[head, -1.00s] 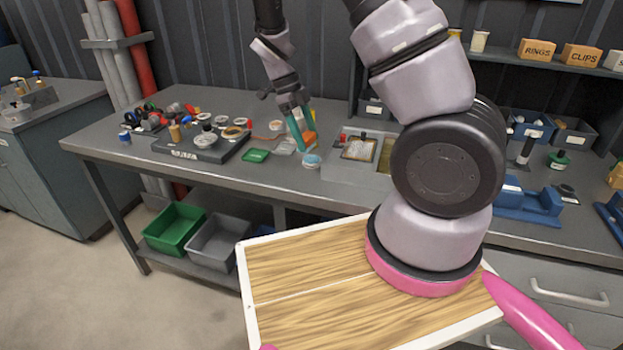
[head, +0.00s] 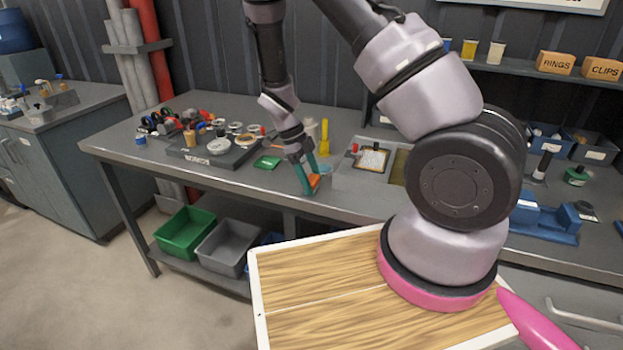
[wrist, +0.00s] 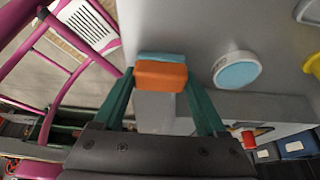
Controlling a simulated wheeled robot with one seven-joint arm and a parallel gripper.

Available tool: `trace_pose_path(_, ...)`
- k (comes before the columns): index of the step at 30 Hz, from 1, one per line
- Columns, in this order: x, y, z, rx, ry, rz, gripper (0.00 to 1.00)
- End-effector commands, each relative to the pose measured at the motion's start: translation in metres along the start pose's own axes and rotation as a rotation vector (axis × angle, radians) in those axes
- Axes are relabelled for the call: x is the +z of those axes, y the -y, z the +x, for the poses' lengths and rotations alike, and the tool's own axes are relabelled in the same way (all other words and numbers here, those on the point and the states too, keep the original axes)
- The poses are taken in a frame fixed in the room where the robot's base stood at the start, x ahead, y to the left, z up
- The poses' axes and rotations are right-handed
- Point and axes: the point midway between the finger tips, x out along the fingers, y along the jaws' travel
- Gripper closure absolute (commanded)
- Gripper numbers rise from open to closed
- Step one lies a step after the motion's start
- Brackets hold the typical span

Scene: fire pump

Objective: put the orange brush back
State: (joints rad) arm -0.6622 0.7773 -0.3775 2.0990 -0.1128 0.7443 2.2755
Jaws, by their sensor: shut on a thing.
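The orange brush (wrist: 161,76) is a small orange block with a blue-teal strip along its far side. It sits between the teal fingers of my gripper (wrist: 163,84) in the wrist view. In the head view my gripper (head: 309,180) points down near the front edge of the workbench, shut on the orange brush (head: 314,181). I cannot tell whether the brush touches the bench top. The brush's underside is hidden.
A round light-blue-topped item (wrist: 237,70) is right of the gripper. A yellow bottle (head: 325,138) stands behind it. A grey station with a framed panel (head: 372,160) is to the right, a dark tray (head: 215,152) and green dish (head: 268,162) to the left. Bins (head: 185,232) sit below.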

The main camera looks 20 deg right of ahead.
Motion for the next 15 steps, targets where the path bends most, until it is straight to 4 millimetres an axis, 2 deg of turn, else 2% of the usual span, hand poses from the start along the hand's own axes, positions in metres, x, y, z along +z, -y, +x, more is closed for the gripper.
trace_pose_path(7,0.0009,0.0,0.0019,0.0,-0.001,0.0,0.7)
trace_pose_path(8,0.0009,0.0,0.0019,0.0,0.0,0.0,0.18)
trace_pose_path(9,0.0009,0.0,0.0016,0.0,0.0,0.0,0.03)
trace_pose_path(10,0.0009,0.0,0.0016,0.0,0.0,0.0,0.0)
trace_pose_path(15,0.0008,0.0001,0.0014,0.0,0.0,0.0,0.0)
